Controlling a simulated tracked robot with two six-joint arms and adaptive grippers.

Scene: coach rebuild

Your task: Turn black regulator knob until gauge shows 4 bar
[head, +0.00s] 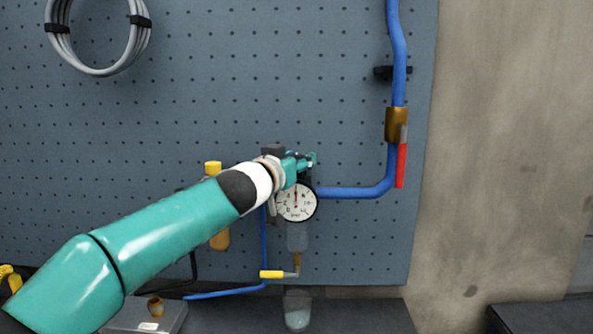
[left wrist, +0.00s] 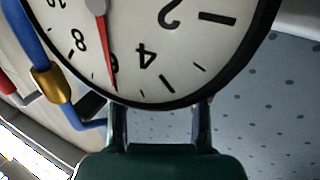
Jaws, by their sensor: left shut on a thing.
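The round white pressure gauge (head: 296,201) is mounted on the pegboard, with its red needle pointing up. In the left wrist view the gauge face (left wrist: 165,45) appears upside down and close, and its red needle lies at about the 6 mark. My left gripper (head: 306,162) is just above the gauge, shut on the black regulator knob, which its fingers mostly hide. In the left wrist view the fingers (left wrist: 160,125) stand apart and run behind the gauge rim, so the knob is hidden there. My right gripper is not in view.
A blue pipe (head: 350,193) runs right from the regulator, then up to a brass valve (head: 396,125) with a red handle (head: 401,165). A yellow-handled valve (head: 272,274) and a clear cup (head: 297,310) are below. A cable coil (head: 100,70) hangs upper left.

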